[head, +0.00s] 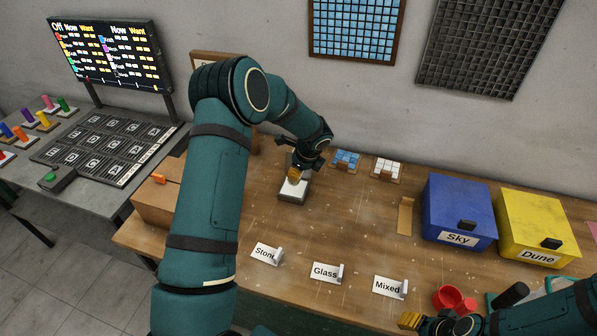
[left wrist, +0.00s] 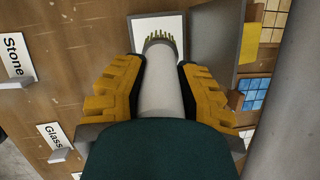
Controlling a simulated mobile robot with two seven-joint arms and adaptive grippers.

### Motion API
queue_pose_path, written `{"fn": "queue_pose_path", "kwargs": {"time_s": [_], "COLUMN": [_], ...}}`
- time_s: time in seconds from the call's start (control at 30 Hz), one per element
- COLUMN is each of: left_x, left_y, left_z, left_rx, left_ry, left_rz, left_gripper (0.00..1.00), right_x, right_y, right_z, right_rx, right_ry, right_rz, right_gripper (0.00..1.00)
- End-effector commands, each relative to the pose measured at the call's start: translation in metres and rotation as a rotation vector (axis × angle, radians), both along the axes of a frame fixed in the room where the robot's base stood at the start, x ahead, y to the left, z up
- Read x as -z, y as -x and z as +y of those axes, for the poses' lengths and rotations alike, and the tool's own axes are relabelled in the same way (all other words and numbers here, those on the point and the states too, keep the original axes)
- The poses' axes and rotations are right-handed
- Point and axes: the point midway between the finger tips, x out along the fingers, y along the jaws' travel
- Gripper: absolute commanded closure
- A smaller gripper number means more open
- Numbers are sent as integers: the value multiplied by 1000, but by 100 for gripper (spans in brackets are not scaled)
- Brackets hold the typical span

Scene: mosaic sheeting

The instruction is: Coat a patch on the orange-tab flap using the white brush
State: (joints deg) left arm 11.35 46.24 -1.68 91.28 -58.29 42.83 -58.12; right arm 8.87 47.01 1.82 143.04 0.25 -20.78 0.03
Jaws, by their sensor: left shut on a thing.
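My left gripper (head: 296,172) is shut on the white brush (left wrist: 163,85), with yellow fingers on both sides of its pale handle in the left wrist view. The brush's bristle end is over a white-topped grey tray (head: 292,194), also in the left wrist view (left wrist: 177,21); I cannot tell whether the bristles touch it. A cardboard box (head: 152,207) stands at the table's left end, with an orange tab (head: 158,179) on its top flap, partly hidden by my left arm. My right gripper (head: 411,321) is at the bottom right, partly visible; its opening is unclear.
Stone (head: 266,253), Glass (head: 327,272) and Mixed (head: 389,287) signs line the front. Blue Sky (head: 459,207) and yellow Dune (head: 536,222) boxes stand right. A red cup (head: 449,296) is near my right gripper. The table's middle is clear.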

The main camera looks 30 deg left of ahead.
Motion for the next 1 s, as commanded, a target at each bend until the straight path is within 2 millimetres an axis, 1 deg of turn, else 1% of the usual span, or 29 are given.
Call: {"fn": "queue_pose_path", "kwargs": {"time_s": [0.03, 0.5, 1.0], "left_x": [-6, -39, -39], "left_y": [0, 0, 0], "left_z": [0, 0, 0], "left_rx": [0, 0, 0], "left_ry": [0, -1, -1], "left_rz": [-1, 0, 0], "left_gripper": [100, 100, 100], "right_x": [-5, -23, -23], "right_y": [0, 0, 0], "right_z": [0, 0, 0], "right_rx": [0, 0, 0], "right_ry": [0, 0, 0], "right_rz": [0, 0, 0], "right_gripper": [53, 53, 53]}}
